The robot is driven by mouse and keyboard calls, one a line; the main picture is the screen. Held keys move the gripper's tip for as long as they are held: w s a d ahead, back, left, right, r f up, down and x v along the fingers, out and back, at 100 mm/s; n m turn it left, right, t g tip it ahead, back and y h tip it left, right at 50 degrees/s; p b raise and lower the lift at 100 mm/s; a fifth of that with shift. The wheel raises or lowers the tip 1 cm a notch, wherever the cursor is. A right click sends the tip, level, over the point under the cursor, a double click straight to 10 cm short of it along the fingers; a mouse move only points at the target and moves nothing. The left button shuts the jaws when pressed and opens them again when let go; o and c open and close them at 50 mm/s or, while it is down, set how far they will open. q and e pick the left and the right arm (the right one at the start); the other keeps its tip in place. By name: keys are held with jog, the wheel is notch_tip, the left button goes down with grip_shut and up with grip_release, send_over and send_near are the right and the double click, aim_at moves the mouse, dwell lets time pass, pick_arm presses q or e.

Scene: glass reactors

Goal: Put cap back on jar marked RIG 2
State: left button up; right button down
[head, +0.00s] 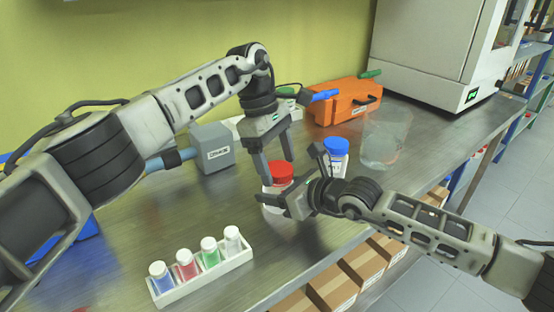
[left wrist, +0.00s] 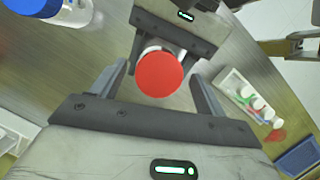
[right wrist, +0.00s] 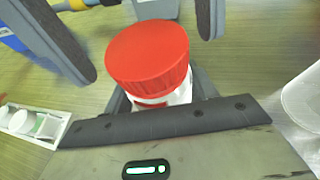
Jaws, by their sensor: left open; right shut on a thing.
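A white jar (right wrist: 178,98) with a red cap (head: 281,172) on top stands at the middle of the bench. The cap also shows in the left wrist view (left wrist: 160,75) and the right wrist view (right wrist: 150,55). I cannot read the jar's label or tell whether the cap is tight. My right gripper (head: 300,186) is shut on the jar's body below the cap. My left gripper (head: 277,166) is open and points down from above, one finger on each side of the cap, with gaps visible in the left wrist view.
A blue-capped jar (head: 336,147) stands right behind my right gripper. A glass beaker (head: 386,142) and an orange toolbox (head: 345,103) are farther back. A grey box (head: 212,150) stands to the left. A white rack (head: 205,276) of several vials is at the front. Bare bench lies between.

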pick_arm(q)
jog(key=shift+r, duration=2.25)
jog(key=shift+c, duration=0.4)
